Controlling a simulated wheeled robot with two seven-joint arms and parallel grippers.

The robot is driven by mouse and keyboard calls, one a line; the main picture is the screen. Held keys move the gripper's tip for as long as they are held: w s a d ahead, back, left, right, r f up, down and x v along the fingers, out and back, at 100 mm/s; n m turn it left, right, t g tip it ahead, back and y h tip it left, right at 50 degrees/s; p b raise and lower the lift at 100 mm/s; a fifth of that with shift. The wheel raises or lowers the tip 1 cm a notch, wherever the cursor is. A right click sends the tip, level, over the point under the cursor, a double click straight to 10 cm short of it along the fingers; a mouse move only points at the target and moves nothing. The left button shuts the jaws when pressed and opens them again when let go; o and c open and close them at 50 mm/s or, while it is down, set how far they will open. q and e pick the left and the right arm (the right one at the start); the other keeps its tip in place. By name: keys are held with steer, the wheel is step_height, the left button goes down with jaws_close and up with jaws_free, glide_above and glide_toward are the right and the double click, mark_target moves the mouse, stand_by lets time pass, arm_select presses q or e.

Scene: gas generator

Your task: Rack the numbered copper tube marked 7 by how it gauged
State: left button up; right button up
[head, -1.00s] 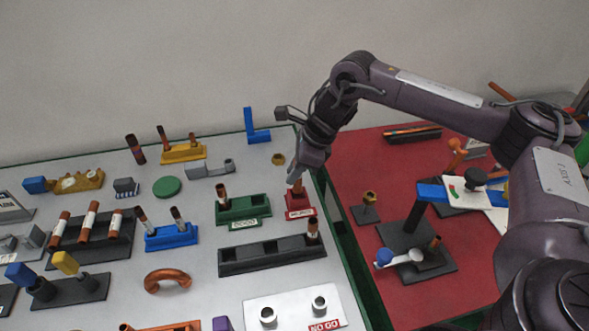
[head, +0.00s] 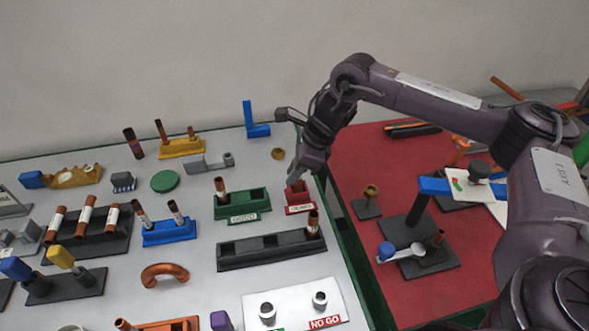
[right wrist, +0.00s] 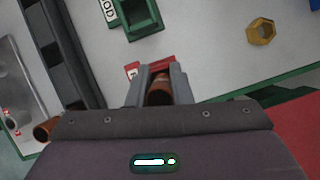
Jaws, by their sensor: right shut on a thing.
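My right gripper (head: 300,176) is at the red block (head: 299,207) and shut on a copper tube (right wrist: 158,92). In the right wrist view the tube's open end shows between the two fingers (right wrist: 157,88), with part of the red block (right wrist: 152,68) just beyond. The tube stands at or in the red block; how deep is hidden by the fingers. Its number cannot be read. Left of it is the green block (head: 242,207), labelled GOOD, with a white-banded tube (head: 221,190) in its left slot. My left gripper is not in view.
A long dark rack (head: 265,252) in front holds a tube (head: 313,222) at its right end. The white gauge plate (head: 293,306) with two rings and a NO GO label is nearer. A brass nut (head: 278,154) lies behind. A red mat (head: 345,165) lies to the right.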

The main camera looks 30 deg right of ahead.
steer(key=shift+f+b, duration=0.55)
steer(key=shift+f, duration=0.4)
steer(key=o, duration=0.9)
steer(key=shift+r, duration=0.1)
steer(key=shift+o, duration=0.2)
steer(key=shift+r, duration=0.1)
